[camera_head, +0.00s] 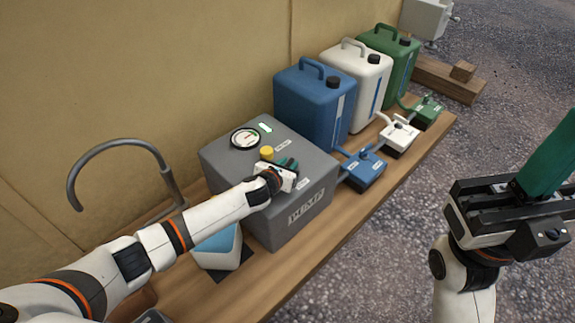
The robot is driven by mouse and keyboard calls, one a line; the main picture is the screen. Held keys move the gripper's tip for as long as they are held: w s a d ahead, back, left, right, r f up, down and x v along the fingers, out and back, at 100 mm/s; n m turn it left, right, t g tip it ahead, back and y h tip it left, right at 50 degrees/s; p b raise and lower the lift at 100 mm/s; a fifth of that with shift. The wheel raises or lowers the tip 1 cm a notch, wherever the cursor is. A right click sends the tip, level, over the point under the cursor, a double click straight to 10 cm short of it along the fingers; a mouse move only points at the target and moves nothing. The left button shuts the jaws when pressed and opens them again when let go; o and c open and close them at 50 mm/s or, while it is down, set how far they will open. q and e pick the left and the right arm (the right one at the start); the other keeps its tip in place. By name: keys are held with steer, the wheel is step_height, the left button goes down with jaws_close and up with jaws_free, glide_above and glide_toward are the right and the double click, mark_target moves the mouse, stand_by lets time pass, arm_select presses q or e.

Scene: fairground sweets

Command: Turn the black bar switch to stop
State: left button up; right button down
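The grey pump box (225,160), labelled PUMP on its front, stands on the wooden bench. My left gripper (286,164) is over the right part of its top, with teal fingers low at the panel. The black bar switch cannot be made out; the gripper and wrist cover that part of the panel. Whether the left fingers are shut on anything cannot be told. My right gripper (545,155) is at the right edge, away from the bench, its teal finger pointing up. Its opening is unclear.
The pump top has a round gauge (245,138), a lit green window (265,127) and a yellow button (267,153). Blue (308,105), white (357,78) and green (388,52) canisters stand behind to the right. A curved grey pipe (115,145) rises at left.

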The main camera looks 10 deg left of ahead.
arm_select(q)
jaws_close()
